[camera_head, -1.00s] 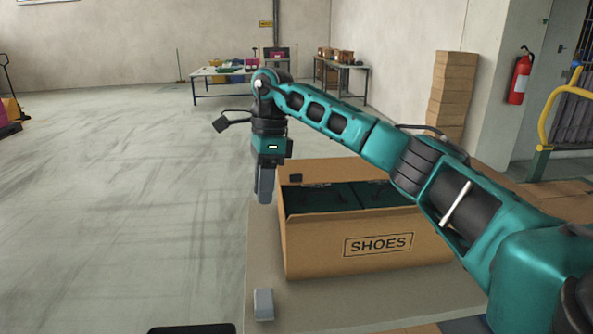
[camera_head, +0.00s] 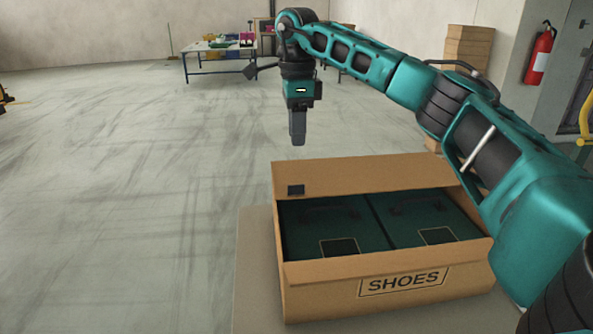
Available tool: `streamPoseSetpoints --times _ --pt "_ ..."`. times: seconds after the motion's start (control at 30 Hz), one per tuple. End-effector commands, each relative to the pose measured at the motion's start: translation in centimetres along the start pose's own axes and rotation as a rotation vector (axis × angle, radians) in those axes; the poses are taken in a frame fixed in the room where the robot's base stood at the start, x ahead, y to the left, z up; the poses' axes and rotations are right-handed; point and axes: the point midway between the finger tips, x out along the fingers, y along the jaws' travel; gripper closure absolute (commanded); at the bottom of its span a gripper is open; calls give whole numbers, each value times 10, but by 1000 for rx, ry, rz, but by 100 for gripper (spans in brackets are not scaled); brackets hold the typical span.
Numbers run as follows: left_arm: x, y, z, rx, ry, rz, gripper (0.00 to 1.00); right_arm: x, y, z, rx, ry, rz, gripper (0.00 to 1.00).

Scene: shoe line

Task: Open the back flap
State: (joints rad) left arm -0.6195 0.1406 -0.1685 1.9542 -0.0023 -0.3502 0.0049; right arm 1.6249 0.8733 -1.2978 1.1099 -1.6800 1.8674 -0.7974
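The cardboard shoe box (camera_head: 330,296) stands on a grey surface, its front marked SHOES. Its top is open, and dark green cases (camera_head: 335,225) lie inside. The brown back panel, or back flap (camera_head: 365,175), stands up along the far side, with a small black square near its left end. My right gripper (camera_head: 298,141) points down above the back panel's left part. Its fingertips show just above the panel's top edge, apart from it in the picture. The fingers are seen edge-on, so their opening cannot be judged. My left gripper is out of view.
The grey surface (camera_head: 257,270) is bare left of the box. My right arm crosses over the box's right end. A work table (camera_head: 215,47), stacked cartons (camera_head: 470,45) and a red fire extinguisher (camera_head: 541,52) stand far back. The floor at left is open.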

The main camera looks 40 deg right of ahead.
Motion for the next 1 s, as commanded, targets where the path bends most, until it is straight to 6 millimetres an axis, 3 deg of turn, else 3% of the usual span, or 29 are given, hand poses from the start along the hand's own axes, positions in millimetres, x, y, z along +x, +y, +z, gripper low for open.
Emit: streamPoseSetpoints --times 0.27,0.7,1.0 --pt "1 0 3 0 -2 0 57 14 0 -2 2 3 -1 68" --pt "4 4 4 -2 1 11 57 100 0 -2 2 4 1 68" --pt "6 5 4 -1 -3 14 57 127 0 -2 2 2 -1 68"
